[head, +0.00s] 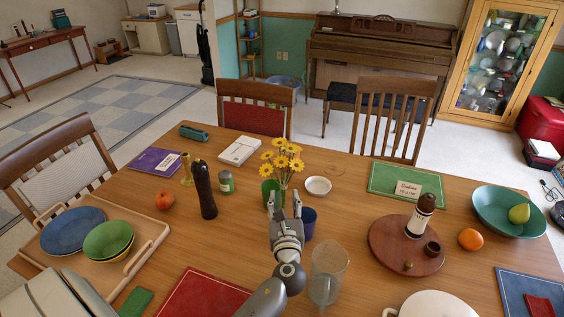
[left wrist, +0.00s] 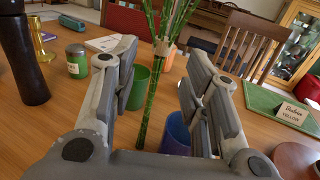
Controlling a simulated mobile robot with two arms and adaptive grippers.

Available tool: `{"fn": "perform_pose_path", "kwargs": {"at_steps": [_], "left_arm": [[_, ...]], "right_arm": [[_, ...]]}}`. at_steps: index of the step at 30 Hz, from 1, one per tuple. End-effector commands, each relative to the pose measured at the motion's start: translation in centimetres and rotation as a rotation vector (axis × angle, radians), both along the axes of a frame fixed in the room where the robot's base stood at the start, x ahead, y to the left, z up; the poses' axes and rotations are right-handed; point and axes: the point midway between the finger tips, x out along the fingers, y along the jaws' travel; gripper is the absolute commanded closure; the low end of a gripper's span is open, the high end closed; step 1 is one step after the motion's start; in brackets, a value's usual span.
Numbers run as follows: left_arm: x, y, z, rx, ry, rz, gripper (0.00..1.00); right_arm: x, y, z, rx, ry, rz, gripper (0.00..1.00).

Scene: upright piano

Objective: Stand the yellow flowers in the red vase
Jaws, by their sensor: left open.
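The yellow flowers (head: 282,160) stand upright above the table in the head view, behind my left gripper (head: 284,203). The gripper is open, with gaps between the stems and both fingers. My right gripper is not in view.
A green cup (head: 269,187) and a blue cup (head: 308,222) stand close by the stems. A clear pitcher (head: 328,270) is in front. A dark pepper mill (head: 204,190) and a green-labelled jar (head: 226,182) stand to the left, a small white bowl (head: 318,186) to the right.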

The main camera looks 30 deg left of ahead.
Motion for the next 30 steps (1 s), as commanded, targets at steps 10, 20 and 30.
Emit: {"fn": "perform_pose_path", "kwargs": {"at_steps": [10,20,30], "left_arm": [[2.8,2.3,0.7,0.001,-0.002,0.001,0.58],[5.2,4.1,0.4,-0.001,0.001,-0.001,0.58],[5.2,4.1,0.4,-0.001,0.001,-0.001,0.79]], "right_arm": [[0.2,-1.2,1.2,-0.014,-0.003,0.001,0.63],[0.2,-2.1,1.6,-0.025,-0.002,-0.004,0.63],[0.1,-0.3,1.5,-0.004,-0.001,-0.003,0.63]]}}
